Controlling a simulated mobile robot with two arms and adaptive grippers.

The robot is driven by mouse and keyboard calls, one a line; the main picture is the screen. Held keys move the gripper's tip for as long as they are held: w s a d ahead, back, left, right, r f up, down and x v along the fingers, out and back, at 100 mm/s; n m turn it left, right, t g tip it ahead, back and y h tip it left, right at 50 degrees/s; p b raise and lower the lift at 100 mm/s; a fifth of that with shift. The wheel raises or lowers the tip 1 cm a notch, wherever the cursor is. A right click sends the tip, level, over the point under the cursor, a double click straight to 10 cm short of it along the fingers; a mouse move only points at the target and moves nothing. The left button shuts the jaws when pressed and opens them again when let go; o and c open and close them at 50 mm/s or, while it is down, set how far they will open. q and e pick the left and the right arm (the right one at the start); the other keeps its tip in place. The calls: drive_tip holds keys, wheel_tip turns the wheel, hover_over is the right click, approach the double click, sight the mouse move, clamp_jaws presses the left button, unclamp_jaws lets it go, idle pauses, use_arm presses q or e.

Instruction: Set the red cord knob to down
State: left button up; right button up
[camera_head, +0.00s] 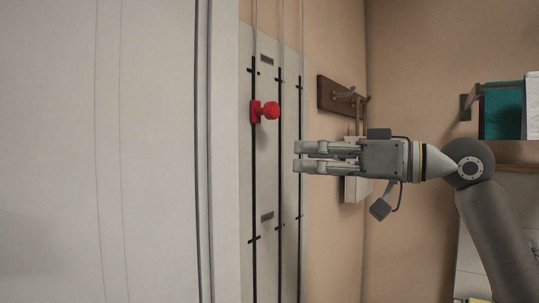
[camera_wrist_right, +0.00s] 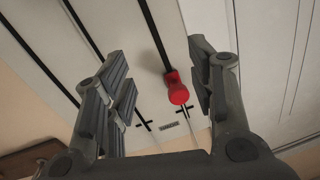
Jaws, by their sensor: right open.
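The red cord knob (camera_head: 264,111) sits on the leftmost black rail (camera_head: 254,190) of a pale wall panel, in the upper part of the rail in the head view. It sticks out toward the right. My right gripper (camera_head: 296,157) points left at the panel, a little below and to the right of the knob, apart from it. In the right wrist view the jaws (camera_wrist_right: 160,95) are open and empty, and the red knob (camera_wrist_right: 177,88) shows beyond them, between the fingers and nearer the right one. My left gripper is in neither view.
Further black rails (camera_head: 280,170) run beside the knob's rail. A wooden hook rack (camera_head: 328,95) is on the wall behind my right gripper. A teal towel (camera_head: 502,111) hangs at the far right. A large pale door or cabinet front (camera_head: 90,150) fills the left.

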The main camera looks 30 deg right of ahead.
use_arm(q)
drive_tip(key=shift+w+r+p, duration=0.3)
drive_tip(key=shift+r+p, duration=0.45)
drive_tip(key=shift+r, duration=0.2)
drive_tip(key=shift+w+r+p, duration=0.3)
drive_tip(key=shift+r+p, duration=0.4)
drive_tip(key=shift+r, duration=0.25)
use_arm(e)
drive_tip(key=shift+x, duration=4)
drive_tip(key=shift+d+f, duration=0.1)
drive_tip(key=shift+c, duration=0.4)
clamp_jaws()
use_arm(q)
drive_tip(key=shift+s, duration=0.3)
use_arm(e)
drive_tip(key=c, duration=1)
unclamp_jaws()
drive_tip(key=o, duration=1.1)
